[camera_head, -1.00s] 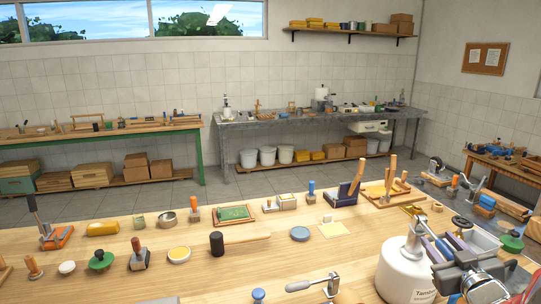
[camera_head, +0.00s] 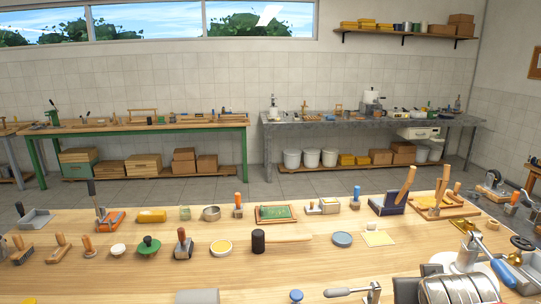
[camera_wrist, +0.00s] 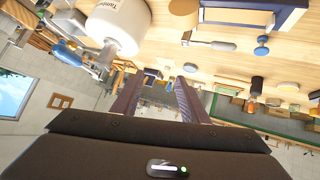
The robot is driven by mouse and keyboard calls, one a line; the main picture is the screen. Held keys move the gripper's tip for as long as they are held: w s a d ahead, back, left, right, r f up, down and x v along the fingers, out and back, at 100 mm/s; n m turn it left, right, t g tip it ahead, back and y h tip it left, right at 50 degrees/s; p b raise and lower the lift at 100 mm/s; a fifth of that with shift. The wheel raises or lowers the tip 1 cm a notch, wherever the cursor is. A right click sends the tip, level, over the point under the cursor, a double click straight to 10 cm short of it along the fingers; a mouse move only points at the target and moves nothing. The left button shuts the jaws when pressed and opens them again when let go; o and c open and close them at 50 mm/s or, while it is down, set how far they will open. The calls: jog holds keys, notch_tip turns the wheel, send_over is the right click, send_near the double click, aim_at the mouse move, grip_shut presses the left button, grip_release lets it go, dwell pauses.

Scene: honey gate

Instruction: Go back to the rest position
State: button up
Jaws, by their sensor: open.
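My gripper (camera_wrist: 158,78) shows in the wrist view, its two dark fingers spread apart with nothing between them. A white tank (camera_wrist: 117,27) stands there at upper left, apart from the fingers. In the head view, a metal part of my arm shows at the lower right, in front of the tank. I cannot make out my fingers in that view.
The near bench (camera_head: 300,262) carries many tools: a black-headed mallet (camera_head: 258,241), a blue disc (camera_head: 342,239), a yellow dish (camera_head: 221,247) and a wooden tray (camera_head: 443,210). A grey metal bench (camera_head: 365,122) and a green-legged bench (camera_head: 150,128) stand against the far wall. Floor between is clear.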

jog(key=s+a+f+n+g+y, duration=0.1)
jog(key=s+a+g+y, duration=0.1)
jog(key=s+a, duration=0.3)
jog(key=s+a+f+n+g+y, duration=0.1)
jog(key=s+a+f+y, duration=0.1)
jog(key=s+a, duration=0.4)
jog(key=a, duration=0.5)
jog(key=shift+s+f+g+y, duration=0.2)
jog(key=shift+g+y, duration=0.1)
jog(key=shift+g, duration=0.1)
